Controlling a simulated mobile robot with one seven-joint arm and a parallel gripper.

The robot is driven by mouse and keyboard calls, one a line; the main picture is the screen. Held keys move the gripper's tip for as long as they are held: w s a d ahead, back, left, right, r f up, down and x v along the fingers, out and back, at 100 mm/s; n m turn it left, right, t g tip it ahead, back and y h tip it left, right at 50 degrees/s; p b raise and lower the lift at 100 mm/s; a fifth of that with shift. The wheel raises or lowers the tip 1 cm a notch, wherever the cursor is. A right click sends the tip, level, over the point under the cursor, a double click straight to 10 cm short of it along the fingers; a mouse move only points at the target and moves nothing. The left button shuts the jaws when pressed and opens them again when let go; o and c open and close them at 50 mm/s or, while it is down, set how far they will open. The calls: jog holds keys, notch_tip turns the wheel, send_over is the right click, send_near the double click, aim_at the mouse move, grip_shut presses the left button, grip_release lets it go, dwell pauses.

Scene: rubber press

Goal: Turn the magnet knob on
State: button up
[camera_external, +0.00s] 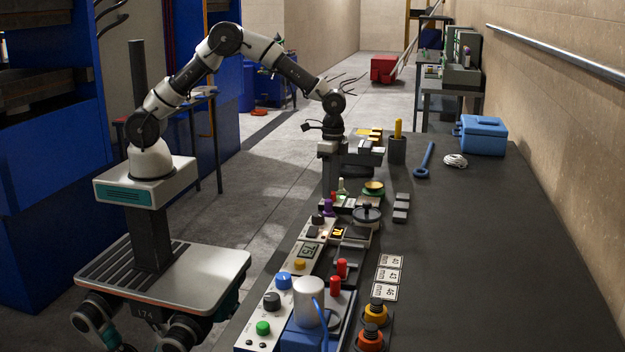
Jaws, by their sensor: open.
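My gripper (348,162) is at the end of the arm, pointing down over the far left part of the dark bench. It is open, and I see nothing held in it. It is small here and overlaps grey blocks and yellow parts, so contact cannot be told. I cannot tell for sure which part is the magnet knob. Candidates are a round black knob (367,214) at mid bench, a blue knob (284,280) and a dark knob (271,301) on a white panel at the near left. No marking on them is readable.
The bench (480,265) is clear on its right side. A dark cup (397,151), a blue wrench (425,162) and a blue toolbox (482,134) stand or lie at the back. Orange buttons (371,338) and red-topped parts (335,286) crowd the near left.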

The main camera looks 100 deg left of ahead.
notch_tip(320, 180, up, 17)
jog(key=a, duration=0.1)
jog(key=shift+f+p, duration=0.2)
jog(key=shift+p, duration=0.25)
